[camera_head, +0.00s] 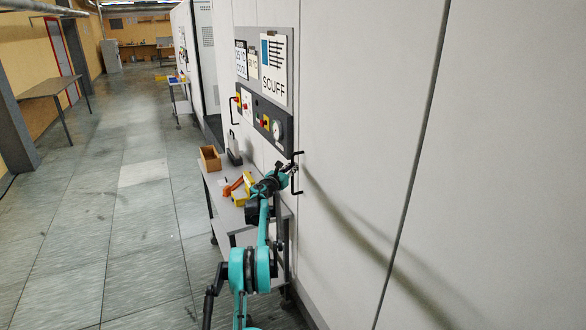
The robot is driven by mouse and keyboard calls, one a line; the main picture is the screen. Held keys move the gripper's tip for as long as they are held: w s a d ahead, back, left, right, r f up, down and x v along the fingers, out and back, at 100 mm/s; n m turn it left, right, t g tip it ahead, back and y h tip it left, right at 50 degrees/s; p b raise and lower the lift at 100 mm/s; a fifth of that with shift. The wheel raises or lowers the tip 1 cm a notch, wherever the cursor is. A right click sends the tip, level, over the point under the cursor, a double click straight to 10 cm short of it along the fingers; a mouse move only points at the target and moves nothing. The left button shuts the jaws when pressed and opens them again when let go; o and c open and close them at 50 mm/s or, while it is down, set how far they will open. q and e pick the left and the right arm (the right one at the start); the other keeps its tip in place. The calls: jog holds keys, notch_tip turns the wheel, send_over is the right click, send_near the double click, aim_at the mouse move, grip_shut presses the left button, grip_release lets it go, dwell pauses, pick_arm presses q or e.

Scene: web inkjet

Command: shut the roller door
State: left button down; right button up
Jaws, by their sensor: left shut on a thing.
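A black bar handle (298,156) stands upright on the pale face of the machine. I take the large flat pale panel (360,110) around it to be the roller door. A dark vertical seam runs down to its right; I cannot tell how far the door stands open. My left gripper (292,170) is shut on the handle at about its middle, and its fingers hide part of it. My teal left arm reaches up to it from the bottom of the view. My right gripper is not in view.
A cart (234,217) with an open brown box (210,158) and orange and yellow items stands left of my arm, against the machine. A control panel (262,118) with a gauge and knobs is above. The tiled aisle at left is clear beside a table (52,87).

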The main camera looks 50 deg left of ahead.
pick_arm(q)
jog(key=shift+w+d, duration=0.25)
jog(key=c, duration=1.6)
grip_release()
jog(key=shift+o, duration=0.2)
jog(key=shift+w+d, duration=0.1)
jog(key=shift+w, duration=0.1)
jog(key=v, duration=1.2)
jog(key=shift+s, duration=0.1)
